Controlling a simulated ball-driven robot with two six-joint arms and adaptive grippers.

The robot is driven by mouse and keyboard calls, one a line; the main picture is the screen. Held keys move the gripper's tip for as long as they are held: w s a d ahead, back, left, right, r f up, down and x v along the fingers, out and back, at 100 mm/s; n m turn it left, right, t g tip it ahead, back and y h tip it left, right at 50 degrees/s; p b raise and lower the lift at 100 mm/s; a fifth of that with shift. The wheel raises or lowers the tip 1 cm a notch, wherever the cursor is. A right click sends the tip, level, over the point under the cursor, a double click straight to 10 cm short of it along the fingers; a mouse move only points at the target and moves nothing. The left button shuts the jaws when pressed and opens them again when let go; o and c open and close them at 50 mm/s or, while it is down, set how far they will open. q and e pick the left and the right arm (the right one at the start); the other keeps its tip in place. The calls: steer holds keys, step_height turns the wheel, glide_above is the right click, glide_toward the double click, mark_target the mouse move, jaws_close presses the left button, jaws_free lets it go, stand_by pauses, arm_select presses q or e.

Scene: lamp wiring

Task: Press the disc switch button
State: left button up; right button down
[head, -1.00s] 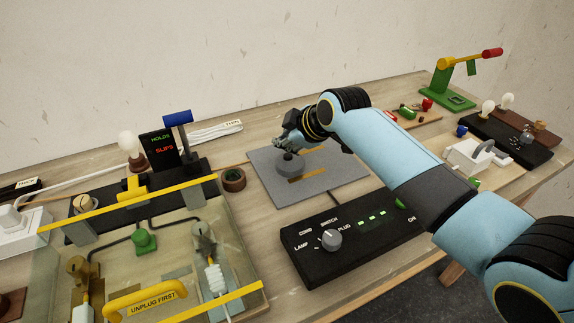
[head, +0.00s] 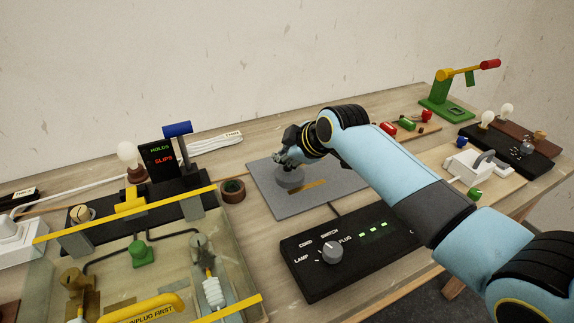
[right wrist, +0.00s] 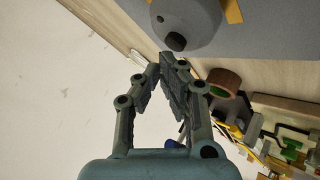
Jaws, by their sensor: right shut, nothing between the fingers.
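The disc switch (head: 291,180) is a round grey disc lying on the grey mat (head: 345,178). In the right wrist view the disc (right wrist: 200,22) is at the top, with its small dark button (right wrist: 175,41) at the lower edge of what shows. My right gripper (head: 283,159) is over the disc and hides the button in the head view. In the right wrist view my right gripper (right wrist: 170,62) is shut and empty, its tips just short of the button. I cannot tell whether they touch. My left gripper is not in view.
A black control box with a knob (head: 332,252) stands in front of the mat. A brown ring (head: 232,190) and the yellow-barred fixture (head: 125,215) are to the left. Lamps and a white switch block (head: 468,166) are at the right.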

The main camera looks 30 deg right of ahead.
mark_target(285, 168)
steer(key=shift+f, duration=0.15)
stand_by(0.4)
steer(key=shift+f, duration=0.3)
steer(key=shift+r, duration=0.1)
steer(key=shift+r+p, duration=0.35)
steer(key=shift+p, duration=0.1)
step_height(285, 168, up, 6)
steer(key=p, duration=0.5)
steer(key=shift+p, duration=0.35)
